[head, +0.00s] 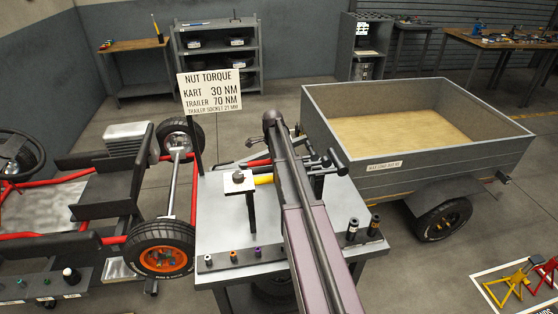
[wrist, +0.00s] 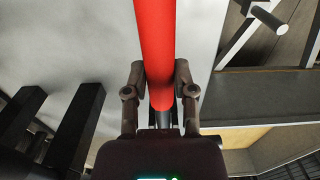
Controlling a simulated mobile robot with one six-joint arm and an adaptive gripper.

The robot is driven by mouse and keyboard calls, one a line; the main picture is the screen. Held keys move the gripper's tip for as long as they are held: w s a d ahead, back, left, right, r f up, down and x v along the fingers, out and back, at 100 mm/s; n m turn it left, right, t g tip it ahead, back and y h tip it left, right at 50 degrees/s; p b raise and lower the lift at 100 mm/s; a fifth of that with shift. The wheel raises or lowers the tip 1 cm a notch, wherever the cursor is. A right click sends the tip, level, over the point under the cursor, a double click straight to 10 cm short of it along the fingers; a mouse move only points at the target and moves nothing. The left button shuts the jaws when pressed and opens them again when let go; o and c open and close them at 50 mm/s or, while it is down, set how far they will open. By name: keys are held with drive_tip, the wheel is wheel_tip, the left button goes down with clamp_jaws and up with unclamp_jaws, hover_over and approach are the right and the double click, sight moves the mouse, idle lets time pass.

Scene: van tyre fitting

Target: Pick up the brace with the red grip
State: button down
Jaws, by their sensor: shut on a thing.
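The brace with the red grip (wrist: 155,40) runs up the middle of the wrist view, its red handle between my two fingers. My gripper (wrist: 160,80) is shut on this red grip, one finger on each side. In the head view a short piece of the red grip (head: 257,163) shows left of my arm, over the work table (head: 218,205). My arm hides the gripper and much of the brace there. I cannot tell whether the brace touches the table.
A yellow-handled tool (head: 263,180) lies close by. A black stand with a pale top (head: 239,181) and a torque sign (head: 209,92) stand on the table. Sockets (head: 374,226) stand at its front right. A kart (head: 110,205) is left, a trailer (head: 400,165) right.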

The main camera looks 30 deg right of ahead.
drive_tip(key=shift+r, duration=0.1)
wheel_tip(320, 180, up, 10)
drive_tip(key=p, duration=1)
idle(0.8)
wheel_tip(320, 180, up, 12)
drive_tip(key=p, duration=1.2)
drive_tip(key=shift+d, duration=0.15)
